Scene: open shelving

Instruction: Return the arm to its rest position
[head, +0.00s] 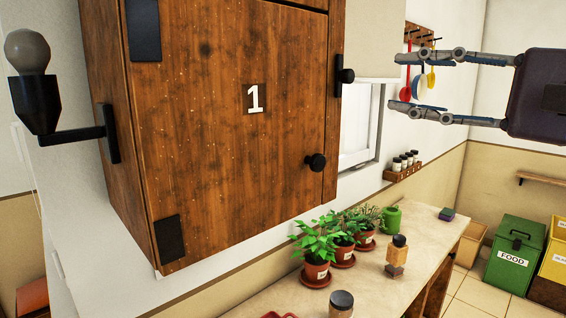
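My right gripper (404,81) comes in from the right edge at the upper right. My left gripper is not in view.
A counter (420,245) below holds several potted plants (317,272), a green mug (391,219), and jars (341,303). Hanging utensils (405,84) and a spice rack (403,168) are on the wall. A green FOOD bin (515,255) stands at right. A lamp (37,95) juts out left.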

